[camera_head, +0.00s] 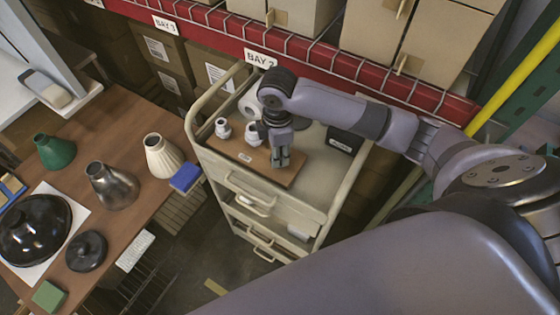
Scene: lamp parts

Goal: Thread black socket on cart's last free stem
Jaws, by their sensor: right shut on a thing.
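The cart (330,192) stands in the middle, with a brown board (222,146) on its top. Two white sockets stand upright at the board's back left: the left one (222,128) and one beside it (252,132). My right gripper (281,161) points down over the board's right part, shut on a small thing. I take this to be the black socket, but the fingers mostly hide it and its outline is unclear. The stem under it is hidden, so I cannot tell whether the two touch. My left gripper is not in view.
A white roll (246,105) and a black box (345,142) are on the cart top. Red shelving (330,62) with cartons runs behind the cart.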

